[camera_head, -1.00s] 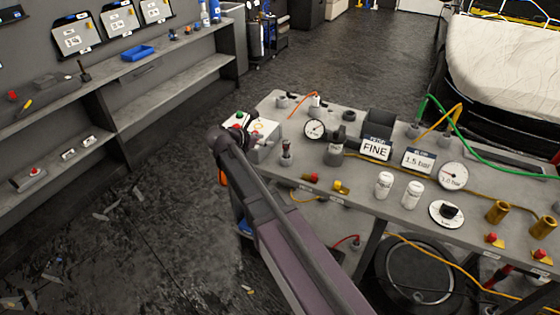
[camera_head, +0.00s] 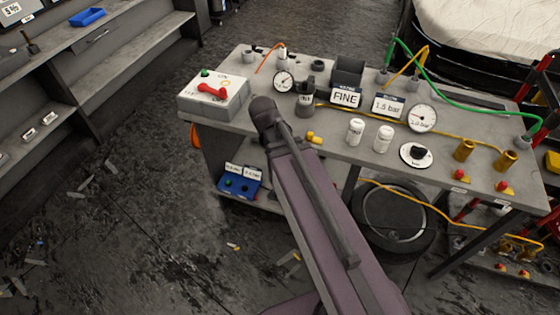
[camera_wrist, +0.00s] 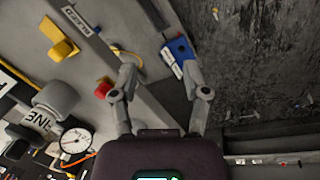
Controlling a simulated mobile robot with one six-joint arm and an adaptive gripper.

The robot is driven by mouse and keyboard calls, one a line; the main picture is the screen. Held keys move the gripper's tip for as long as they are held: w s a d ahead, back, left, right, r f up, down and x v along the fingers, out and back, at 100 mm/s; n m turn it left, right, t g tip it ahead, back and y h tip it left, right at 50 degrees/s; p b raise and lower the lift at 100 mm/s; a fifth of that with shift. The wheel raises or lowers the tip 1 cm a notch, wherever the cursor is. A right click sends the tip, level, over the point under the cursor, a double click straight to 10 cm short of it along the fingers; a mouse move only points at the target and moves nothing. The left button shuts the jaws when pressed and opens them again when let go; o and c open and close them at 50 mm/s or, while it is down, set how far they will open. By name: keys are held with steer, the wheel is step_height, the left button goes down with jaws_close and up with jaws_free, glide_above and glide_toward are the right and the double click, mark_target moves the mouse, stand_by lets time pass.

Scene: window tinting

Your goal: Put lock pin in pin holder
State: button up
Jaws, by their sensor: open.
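I cannot tell for sure which thing is the lock pin or the pin holder. In the head view, a small yellow fitting (camera_head: 314,138) lies at the bench's front edge, partly beside my arm. In the wrist view, a red-capped piece (camera_wrist: 102,90) and a yellow piece (camera_wrist: 63,50) are on the bench. A blue box (camera_head: 238,184) with labels and green knobs sits on the lower shelf; a blue piece also shows in the wrist view (camera_wrist: 180,50). My gripper (camera_wrist: 158,72) is open and empty, over the bench edge, left finger close to the red-capped piece. The head view hides it behind my arm.
A switch box (camera_head: 212,92) with a red lever stands at the bench's left end. Gauges, a FINE sign (camera_head: 346,97), white bottles (camera_head: 355,131) and brass cups (camera_head: 464,150) crowd the bench (camera_head: 440,165). The floor at left is mostly open.

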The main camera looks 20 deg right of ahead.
steer(key=shift+s+a+f+m+g+y, duration=0.15)
steer(key=shift+s+m+y, duration=0.45)
steer(key=shift+s+m, duration=0.55)
steer(key=shift+s+d+f+m+g+y, duration=0.15)
steer(key=shift+s+m+y, duration=0.45)
steer(key=shift+s+m, duration=0.55)
steer(key=shift+a+r, duration=0.1)
